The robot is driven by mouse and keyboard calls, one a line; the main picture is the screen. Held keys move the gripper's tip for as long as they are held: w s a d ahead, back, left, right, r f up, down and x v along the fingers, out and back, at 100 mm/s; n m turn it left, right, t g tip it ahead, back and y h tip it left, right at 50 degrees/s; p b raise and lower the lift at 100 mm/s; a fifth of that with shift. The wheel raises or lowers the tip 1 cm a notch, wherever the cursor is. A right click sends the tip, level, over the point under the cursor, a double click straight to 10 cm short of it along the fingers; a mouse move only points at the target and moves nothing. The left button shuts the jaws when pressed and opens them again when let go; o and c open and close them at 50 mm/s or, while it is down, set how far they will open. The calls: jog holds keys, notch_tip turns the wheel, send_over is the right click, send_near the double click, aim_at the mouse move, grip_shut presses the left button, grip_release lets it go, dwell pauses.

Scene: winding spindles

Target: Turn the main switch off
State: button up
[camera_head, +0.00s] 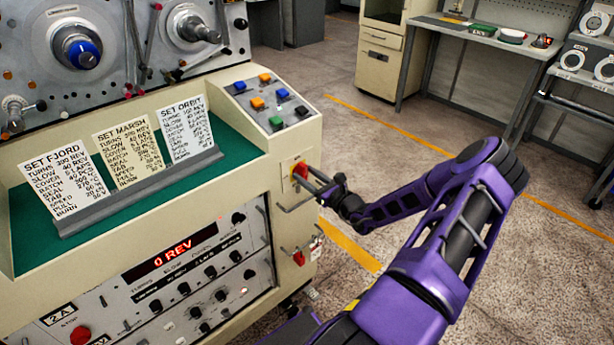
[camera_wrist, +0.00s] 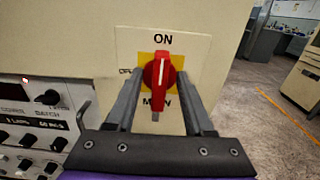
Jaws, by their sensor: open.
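The main switch (camera_wrist: 158,76) is a red rotary handle on a yellow square, set on a pale plate. In the wrist view its handle stands upright, its white line pointing up to the word ON; MAIN is partly hidden below. In the head view the switch (camera_head: 300,171) is on the right side face of the cream machine. My gripper (camera_wrist: 161,88) is open, with one finger on each side of the red handle; I cannot tell whether either touches it. In the head view my gripper (camera_head: 312,182) reaches the switch from the right.
Below the switch, another red part (camera_head: 299,258) and metal handles stick out from the side face. The machine's front has a lit display (camera_head: 172,253) reading 0 REV, and several cards stand on a green ledge.

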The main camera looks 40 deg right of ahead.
jog(key=shift+c, duration=0.3)
grip_shut()
jog(key=shift+n, duration=0.3)
jog(key=n, duration=0.4)
jog(key=shift+a+p, duration=0.15)
jog(key=shift+p, duration=0.2)
jog(key=n, duration=0.3)
jog(key=n+b, duration=0.1)
jog(key=shift+a+f+n, duration=0.15)
jog(key=shift+f+n, duration=0.1)
jog(key=shift+n, duration=0.15)
jog(key=n+b, duration=0.3)
jog(key=n, duration=0.2)
jog(key=shift+f, duration=0.2)
jog(key=shift+n+b, duration=1.35)
jog(key=shift+n, duration=0.45)
